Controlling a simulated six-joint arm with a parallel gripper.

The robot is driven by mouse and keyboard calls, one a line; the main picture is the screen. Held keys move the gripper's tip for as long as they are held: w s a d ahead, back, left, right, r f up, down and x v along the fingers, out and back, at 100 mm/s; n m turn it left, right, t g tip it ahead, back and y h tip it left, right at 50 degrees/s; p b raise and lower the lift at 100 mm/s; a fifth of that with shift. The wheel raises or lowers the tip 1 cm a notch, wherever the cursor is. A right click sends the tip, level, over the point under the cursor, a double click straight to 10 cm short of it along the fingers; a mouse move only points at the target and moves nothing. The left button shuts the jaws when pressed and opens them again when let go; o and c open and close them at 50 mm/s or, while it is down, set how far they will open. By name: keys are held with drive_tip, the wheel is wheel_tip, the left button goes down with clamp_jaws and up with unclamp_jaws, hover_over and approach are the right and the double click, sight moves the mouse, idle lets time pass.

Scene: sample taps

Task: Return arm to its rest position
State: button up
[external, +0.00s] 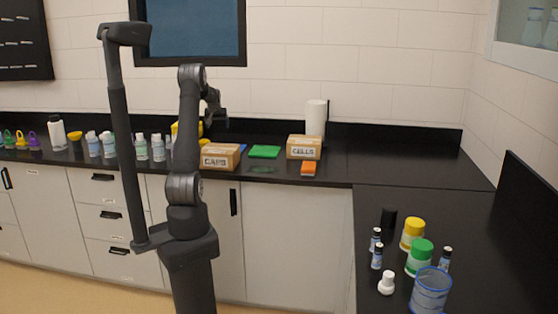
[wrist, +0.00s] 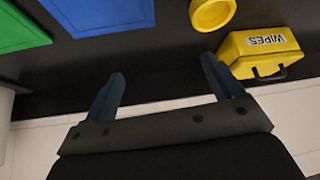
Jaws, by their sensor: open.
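In the external view my arm stands upright in front of the back counter, and my gripper (external: 214,106) shows small and partly hidden at the end of the folded arm. A yellow box marked WIPES (wrist: 262,52) lies just beyond the right finger in the wrist view. A yellow round item (wrist: 212,12) is beside it.
A blue flat item (wrist: 95,12) and a green one (wrist: 20,30) lie at the wrist view's upper left. Boxes marked CAPS (external: 220,157) and CELLS (external: 303,147) stand on the back counter. Several bottles line its left part. A blue mesh cup (external: 430,291) stands on the right counter.

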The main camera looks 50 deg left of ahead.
drive_tip(key=w+d+m+t+h, duration=0.1)
drive_tip(key=w+d+m, duration=0.1)
drive_tip(key=w+d, duration=0.8)
drive_tip(key=w+d+m+h, duration=0.1)
drive_tip(key=w+d+m, duration=0.1)
drive_tip(key=w+d, duration=0.7)
drive_tip(key=w+d+r+m+t+h, duration=0.1)
drive_tip(key=w+d+m, duration=0.2)
drive_tip(key=w+d, duration=0.7)
drive_tip(key=shift+w+d+t, duration=0.15)
drive_tip(key=shift+w+d, duration=0.05)
drive_tip(key=shift+w, duration=0.3)
drive_tip(key=shift+w+d+t, duration=0.15)
drive_tip(key=shift+w, duration=0.35)
drive_tip(key=w+d+m, duration=0.1)
drive_tip(key=w+d, duration=0.2)
drive_tip(key=d, duration=0.3)
drive_tip(key=w+d+m+h, duration=0.1)
drive_tip(key=w+d, duration=0.2)
drive_tip(key=d, duration=0.4)
drive_tip(key=shift+d, duration=0.3)
